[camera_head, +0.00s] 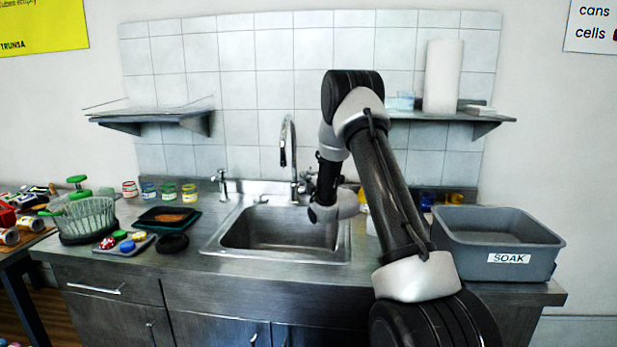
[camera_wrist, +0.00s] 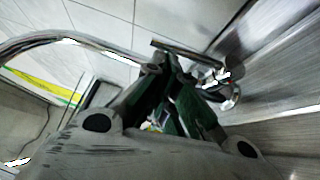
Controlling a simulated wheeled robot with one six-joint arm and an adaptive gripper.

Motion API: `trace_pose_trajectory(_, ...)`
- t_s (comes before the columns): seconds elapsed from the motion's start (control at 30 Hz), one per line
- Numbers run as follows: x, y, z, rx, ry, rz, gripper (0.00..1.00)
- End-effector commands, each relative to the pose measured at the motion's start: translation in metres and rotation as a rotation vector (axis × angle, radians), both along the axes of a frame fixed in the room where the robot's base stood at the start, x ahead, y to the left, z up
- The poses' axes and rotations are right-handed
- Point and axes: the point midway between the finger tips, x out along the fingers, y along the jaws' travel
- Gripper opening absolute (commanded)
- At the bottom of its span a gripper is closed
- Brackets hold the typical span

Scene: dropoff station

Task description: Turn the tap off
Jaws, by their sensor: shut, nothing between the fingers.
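The chrome gooseneck spout (camera_head: 288,140) rises at the back of the steel sink (camera_head: 222,240). Its curve crosses the upper left of the wrist view (camera_wrist: 75,38). The other handle (camera_head: 309,177) is just right of the spout, partly behind my arm. In the wrist view a lever handle (camera_wrist: 190,52) reaches across just beyond my fingertips. My gripper (camera_wrist: 167,66) is shut and empty, its tips close beside this lever; I cannot tell whether they touch. No water stream is discernible.
A grey SOAK tub (camera_head: 500,243) stands on the right counter. Wall shelves (camera_head: 155,115) flank the sink. The sink's left side is clear.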

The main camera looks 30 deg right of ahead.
Motion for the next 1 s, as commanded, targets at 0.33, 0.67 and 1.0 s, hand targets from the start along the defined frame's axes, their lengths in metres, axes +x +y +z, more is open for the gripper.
trace_pose_trajectory(0.33,0.003,-0.002,0.001,0.0,-0.001,0.0,0.0)
trace_pose_trajectory(0.67,0.017,-0.013,0.009,-0.001,-0.003,0.001,0.0)
trace_pose_trajectory(1.0,0.02,-0.011,0.011,-0.002,-0.006,0.001,0.0)
